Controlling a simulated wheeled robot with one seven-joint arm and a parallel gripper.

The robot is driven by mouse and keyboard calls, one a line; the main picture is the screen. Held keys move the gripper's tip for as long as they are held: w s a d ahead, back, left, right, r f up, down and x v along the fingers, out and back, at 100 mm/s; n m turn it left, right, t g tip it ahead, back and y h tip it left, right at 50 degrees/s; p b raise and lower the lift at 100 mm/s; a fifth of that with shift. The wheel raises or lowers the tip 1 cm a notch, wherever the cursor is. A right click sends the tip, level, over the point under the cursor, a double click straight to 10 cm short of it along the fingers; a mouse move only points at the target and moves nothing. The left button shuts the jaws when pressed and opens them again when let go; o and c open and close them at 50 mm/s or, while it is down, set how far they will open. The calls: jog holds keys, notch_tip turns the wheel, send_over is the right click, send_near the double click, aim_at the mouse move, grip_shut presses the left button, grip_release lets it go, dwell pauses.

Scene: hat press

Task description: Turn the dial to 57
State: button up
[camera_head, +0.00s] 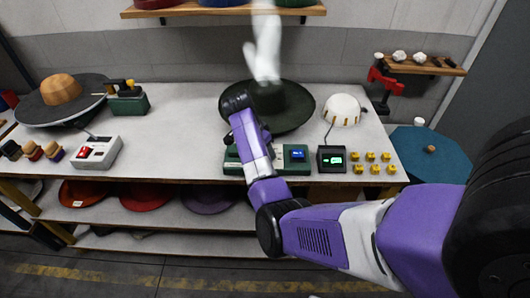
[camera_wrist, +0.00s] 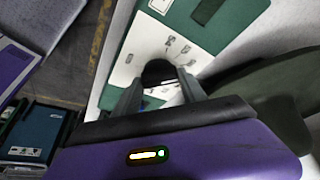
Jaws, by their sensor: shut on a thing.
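The dial (camera_wrist: 158,70) is a dark round knob in the wrist view. It sits on a white plate (camera_wrist: 137,40) with printed marks, on a green box. My gripper (camera_wrist: 160,84) has a finger on each side of the dial and is shut on it. The fingers hide part of the dial and plate, and I cannot read its setting. In the head view the green box (camera_head: 232,161) stands at the table's front edge, with a small blue display (camera_head: 298,154) on its right part. My arm hides the dial there.
A wide dark hat (camera_head: 297,108) lies behind the green box, under a blurred white plume (camera_head: 264,50). To the right are a black box with a green screen (camera_head: 332,159), a white dome (camera_head: 342,109) and several yellow pieces (camera_head: 371,157). A grey-white switch box (camera_head: 97,152) stands left.

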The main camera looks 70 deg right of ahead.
jog(key=m+b, duration=0.1)
jog(key=m, duration=0.1)
jog(key=m+g+y+b, duration=0.1)
jog(key=m+b, duration=0.1)
jog(key=shift+w+d+f+m, duration=0.1)
jog(key=shift+w+f+m, duration=0.05)
jog(key=shift+m, duration=0.25)
jog(key=shift+m+g+b, duration=0.3)
jog(key=shift+m+b, duration=0.3)
jog(key=shift+b, duration=0.1)
jog(key=shift+y, duration=0.3)
jog(key=o, duration=1.4)
jog(key=shift+c, duration=0.2)
jog(key=b+v, duration=0.1)
jog(key=v, duration=0.7)
